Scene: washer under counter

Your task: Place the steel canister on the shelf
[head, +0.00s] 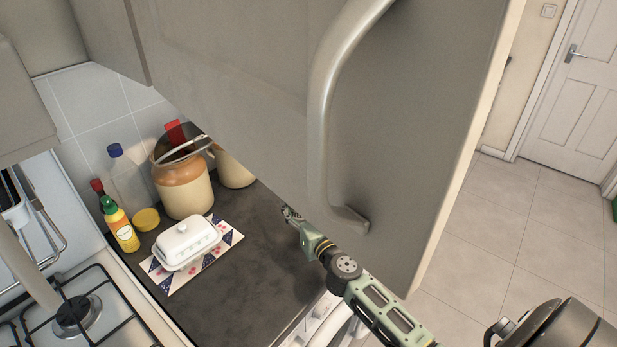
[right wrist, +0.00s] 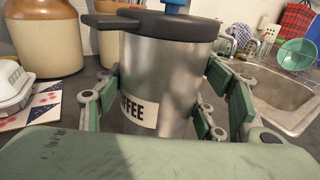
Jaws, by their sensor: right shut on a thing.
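The steel canister (right wrist: 180,75) fills the middle of the right wrist view. It is a brushed cylinder with a dark lid and a label ending in "FFEE". My right gripper (right wrist: 163,108) has its fingers on both sides of it and is shut on it. The canister's base is hidden, so I cannot tell whether it touches the counter. In the head view my right gripper (head: 290,215) shows only in part at the edge of the grey cabinet door (head: 420,110), which hides the canister. My left gripper is not in view. No shelf surface is clearly visible.
The door's curved handle (head: 322,110) is close in front. A white butter dish (head: 187,242), a stoneware jar (head: 185,190) and bottles stand on the dark counter (head: 225,290). A gas hob (head: 75,315) is at left. A sink (right wrist: 270,95) is at right in the wrist view.

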